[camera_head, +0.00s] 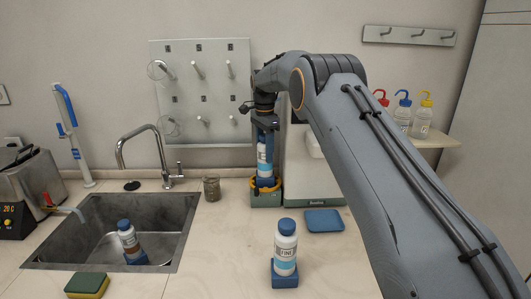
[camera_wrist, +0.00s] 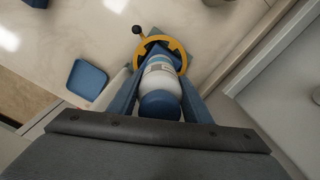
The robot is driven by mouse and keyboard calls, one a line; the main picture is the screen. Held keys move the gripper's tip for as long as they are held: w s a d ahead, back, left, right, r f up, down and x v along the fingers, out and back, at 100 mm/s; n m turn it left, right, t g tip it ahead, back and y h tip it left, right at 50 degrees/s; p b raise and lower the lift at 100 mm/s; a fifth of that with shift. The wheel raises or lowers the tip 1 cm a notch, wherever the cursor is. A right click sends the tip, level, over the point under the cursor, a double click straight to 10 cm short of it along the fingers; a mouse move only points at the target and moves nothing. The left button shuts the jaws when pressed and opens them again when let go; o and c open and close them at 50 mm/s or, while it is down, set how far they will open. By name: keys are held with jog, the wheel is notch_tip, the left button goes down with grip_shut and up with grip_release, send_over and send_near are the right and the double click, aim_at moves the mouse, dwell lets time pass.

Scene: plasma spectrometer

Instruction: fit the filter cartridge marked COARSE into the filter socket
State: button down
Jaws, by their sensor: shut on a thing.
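My gripper (camera_wrist: 158,103) is shut on a white filter cartridge (camera_head: 265,152) with a blue cap and a light blue band. Only the end of its label shows, an "E", so I cannot read the whole word. The cartridge is upright, its lower end at the yellow ring of the filter socket (camera_head: 266,199), which has a green base. In the wrist view the yellow ring (camera_wrist: 178,50) lies around the far end of the cartridge (camera_wrist: 160,75). I cannot tell how deep it sits.
A cartridge marked FINE (camera_head: 286,252) stands on the counter in front. Another with a brown band (camera_head: 129,240) leans in the sink (camera_head: 95,250). A blue tray (camera_head: 324,221), a sponge (camera_head: 87,285) and a jar (camera_head: 212,189) are nearby. A white machine (camera_head: 310,175) stands beside the socket.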

jog(key=shift+f+b, duration=0.75)
jog(key=shift+f, duration=1.45)
dwell(0.6)
jog(key=c, duration=0.9)
grip_release()
jog(key=shift+f, duration=0.1)
